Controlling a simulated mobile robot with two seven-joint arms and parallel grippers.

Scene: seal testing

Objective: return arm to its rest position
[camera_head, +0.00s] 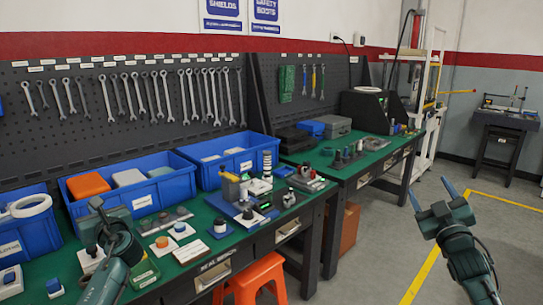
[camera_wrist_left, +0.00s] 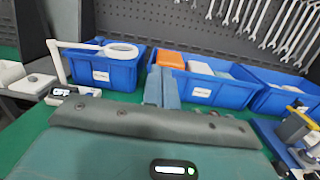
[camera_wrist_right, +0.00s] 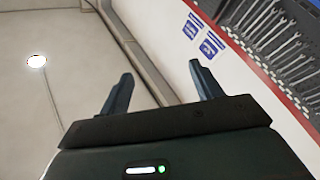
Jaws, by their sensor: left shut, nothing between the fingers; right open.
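My right gripper (camera_head: 431,196) is raised over the open floor at the right of the head view, its two fingers apart and pointing up. In the right wrist view the right gripper (camera_wrist_right: 161,75) shows an empty gap between its fingers, with wall and ceiling beyond. My left gripper (camera_head: 97,204) is over the left part of the green bench, partly hidden by its own arm in the head view. In the left wrist view the left gripper (camera_wrist_left: 161,72) has its fingers together with nothing between them, in front of the blue bins.
The green workbench (camera_head: 222,249) carries blue bins (camera_head: 145,196), a testing device (camera_head: 245,207) and several small parts. Wrenches (camera_head: 144,95) hang on the pegboard behind. An orange stool (camera_head: 262,278) stands at the bench front. The floor (camera_head: 385,235) right of the benches is clear.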

